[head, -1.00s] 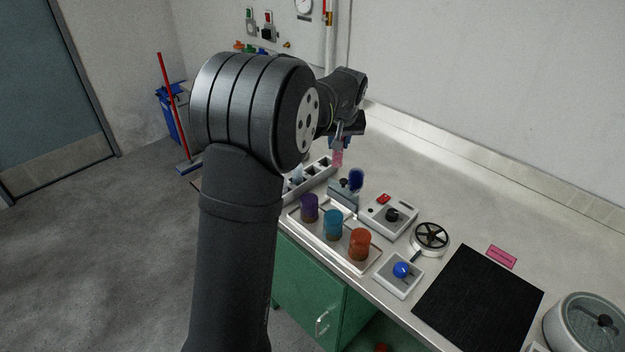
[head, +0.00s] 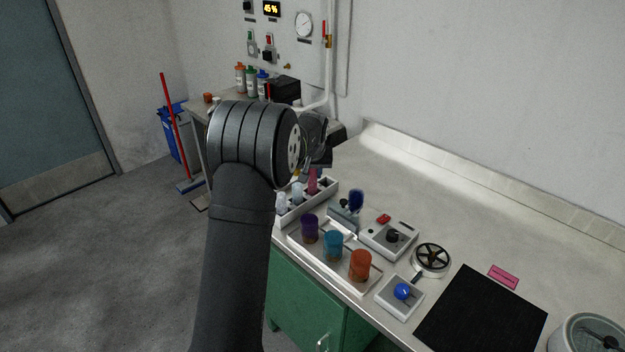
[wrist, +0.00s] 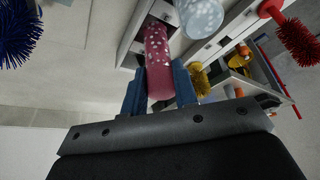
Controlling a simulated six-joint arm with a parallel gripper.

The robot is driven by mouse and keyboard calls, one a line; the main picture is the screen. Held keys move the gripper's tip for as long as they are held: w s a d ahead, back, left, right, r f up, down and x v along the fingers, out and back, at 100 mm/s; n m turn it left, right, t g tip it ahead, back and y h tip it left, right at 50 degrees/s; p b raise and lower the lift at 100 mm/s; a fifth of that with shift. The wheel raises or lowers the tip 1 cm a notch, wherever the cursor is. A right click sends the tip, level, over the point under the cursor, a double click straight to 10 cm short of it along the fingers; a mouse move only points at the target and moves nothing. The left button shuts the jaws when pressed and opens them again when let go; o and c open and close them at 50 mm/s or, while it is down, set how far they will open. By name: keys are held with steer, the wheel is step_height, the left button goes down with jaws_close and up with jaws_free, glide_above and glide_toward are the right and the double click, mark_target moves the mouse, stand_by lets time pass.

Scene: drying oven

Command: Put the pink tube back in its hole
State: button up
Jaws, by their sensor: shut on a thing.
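The pink tube (head: 312,183) is upright at the right part of the grey-white tube rack (head: 289,215) in the head view. In the wrist view the pink speckled tube (wrist: 156,48) lies between the two blue fingers of my gripper (wrist: 158,85), which is shut on it. In the head view my gripper (head: 318,168) is partly hidden behind my arm. The tube's lower end is at the rack, but I cannot tell whether it is inside a hole. Two pale tubes, one of them here (head: 297,192), stand in the rack to its left.
A tray with purple (head: 310,228), blue (head: 333,245) and orange (head: 361,265) jars stands in front of the rack. A blue brush (head: 356,201) stands close on the right. Several bottles and a black box (head: 284,90) stand behind. The back of the counter is clear.

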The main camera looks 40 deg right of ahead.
steer(key=shift+f, duration=1.3)
steer(key=shift+f, duration=0.15)
steer(key=o, duration=1)
steer(key=v, duration=1.2)
